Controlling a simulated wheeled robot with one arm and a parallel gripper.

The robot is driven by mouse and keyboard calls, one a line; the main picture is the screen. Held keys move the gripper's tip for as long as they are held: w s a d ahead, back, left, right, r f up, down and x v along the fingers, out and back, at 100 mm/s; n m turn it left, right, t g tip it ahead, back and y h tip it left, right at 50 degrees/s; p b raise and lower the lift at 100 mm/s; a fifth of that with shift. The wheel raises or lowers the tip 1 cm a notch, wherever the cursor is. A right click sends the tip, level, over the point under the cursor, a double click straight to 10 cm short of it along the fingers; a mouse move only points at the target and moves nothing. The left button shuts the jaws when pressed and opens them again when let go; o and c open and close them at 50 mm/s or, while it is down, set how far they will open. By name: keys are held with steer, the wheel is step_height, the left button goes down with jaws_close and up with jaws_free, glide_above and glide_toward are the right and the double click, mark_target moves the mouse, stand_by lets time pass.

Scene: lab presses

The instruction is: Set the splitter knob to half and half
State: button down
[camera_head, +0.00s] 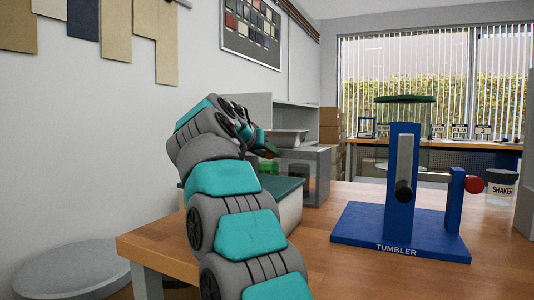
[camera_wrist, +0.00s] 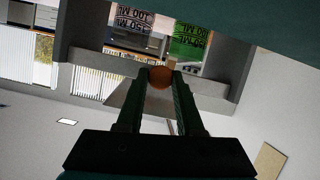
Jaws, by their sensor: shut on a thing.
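In the wrist view, my gripper (camera_wrist: 162,82) has its two dark fingers closed around a small round orange-brown knob (camera_wrist: 160,77), which I take to be the splitter knob. Its setting cannot be read. The grey splitter housing (camera_wrist: 222,86) lies behind it, and two labelled blocks, one dark (camera_wrist: 131,19) and one green (camera_wrist: 190,40), show upside down. In the head view, the grey housing (camera_head: 316,170) stands on the wooden bench beyond my arm, with a metal pan (camera_head: 290,138) on top. My arm hides the knob there, and my fingers are mostly hidden.
A blue tumbler stand (camera_head: 402,180) with black and red knobs is on the bench at right. A green-topped box (camera_head: 285,205) sits close beside my arm. Bare wood (camera_head: 335,200) lies between housing and tumbler.

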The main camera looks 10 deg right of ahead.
steer(key=shift+s+d, duration=0.1)
steer(key=shift+d, duration=0.05)
steer(key=shift+s+d+b, duration=0.15)
steer(key=shift+d+b, duration=0.05)
steer(key=shift+b, duration=0.3)
steer(key=c, duration=0.5)
jaws_free()
steer(key=shift+v, duration=3.9)
